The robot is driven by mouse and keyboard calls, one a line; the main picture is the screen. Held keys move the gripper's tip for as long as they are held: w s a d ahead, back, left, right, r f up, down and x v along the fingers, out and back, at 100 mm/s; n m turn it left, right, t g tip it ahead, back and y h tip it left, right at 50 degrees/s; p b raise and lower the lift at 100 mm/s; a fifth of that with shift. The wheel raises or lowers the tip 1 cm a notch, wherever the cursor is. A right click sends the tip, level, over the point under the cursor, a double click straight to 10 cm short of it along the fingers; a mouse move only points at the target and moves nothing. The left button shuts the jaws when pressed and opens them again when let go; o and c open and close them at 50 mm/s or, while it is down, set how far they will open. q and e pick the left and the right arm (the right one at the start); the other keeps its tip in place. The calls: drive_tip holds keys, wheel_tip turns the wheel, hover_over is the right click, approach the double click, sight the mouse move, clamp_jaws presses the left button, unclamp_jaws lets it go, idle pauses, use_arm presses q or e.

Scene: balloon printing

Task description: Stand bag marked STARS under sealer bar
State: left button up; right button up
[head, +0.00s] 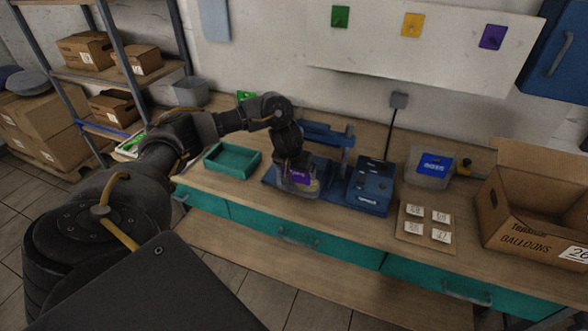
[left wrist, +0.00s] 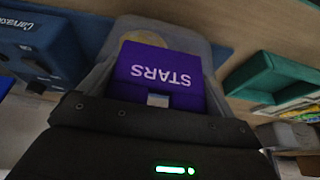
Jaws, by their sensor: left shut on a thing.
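The bag marked STARS (head: 299,178) is greyish and see-through with a purple label. It is at the front of the blue sealer, above its base plate (head: 268,181). The sealer bar (head: 326,134) shows behind and above my left gripper (head: 294,176). That gripper is shut on the bag's top from above. In the left wrist view, the purple label (left wrist: 160,75) reads STARS upside down, just beyond the gripper (left wrist: 158,100). My arm and gripper hide part of the sealer, and I cannot tell whether the bag touches the base. My right gripper is out of view.
A blue control box (head: 368,188) stands close to the right of the sealer. A teal tray (head: 232,161) is to its left.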

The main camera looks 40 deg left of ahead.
use_arm(q)
drive_tip(key=shift+w+a+f+b, duration=0.15)
drive_tip(key=shift+w+a+b, duration=0.1)
drive_tip(key=shift+w+b, duration=0.65)
drive_tip(key=shift+w+a+f+b, duration=0.2)
drive_tip(key=shift+w+b, duration=0.4)
drive_tip(key=shift+b, duration=0.45)
drive_tip(key=shift+w+a+r, duration=0.15)
drive_tip(key=shift+w+a, duration=0.05)
drive_tip(key=shift+w, duration=0.2)
drive_tip(key=shift+w+a, duration=0.3)
drive_tip(key=shift+w, duration=0.55)
drive_tip(key=o, duration=0.7)
drive_tip(key=shift+o, duration=0.2)
